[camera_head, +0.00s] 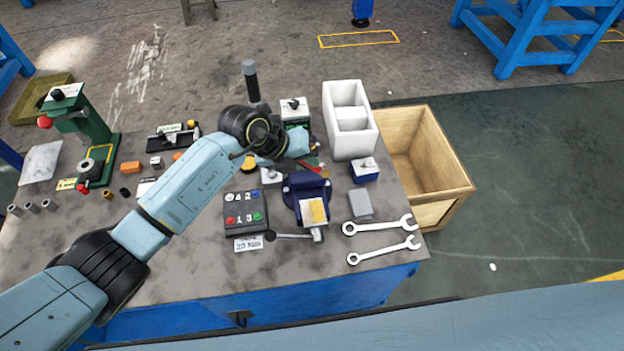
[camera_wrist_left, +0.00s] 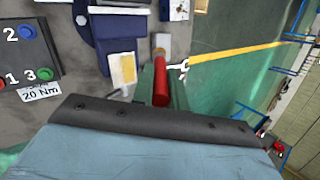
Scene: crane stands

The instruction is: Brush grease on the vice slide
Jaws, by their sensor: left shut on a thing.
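The dark blue vice (camera_head: 296,184) stands near the front of the workbench, with a yellowish patch (camera_head: 314,211) on its pale front part. The vice also shows in the wrist view (camera_wrist_left: 104,27), with the patch (camera_wrist_left: 127,67) just left of the brush. My left gripper (camera_head: 290,150) reaches in behind the vice, its fingers partly hidden by my arm in the head view. In the wrist view the left gripper is shut on a red-handled brush (camera_wrist_left: 161,84); its far end points away from the gripper. Contact between brush and vice cannot be told. My right gripper is out of view.
A numbered button box (camera_head: 245,212) stands left of the vice. Two wrenches (camera_head: 378,226) and a grey block (camera_head: 360,204) lie to its right. A white divided bin (camera_head: 350,143) and a wooden crate (camera_head: 446,165) are farther right. A green press (camera_head: 97,140) stands at left.

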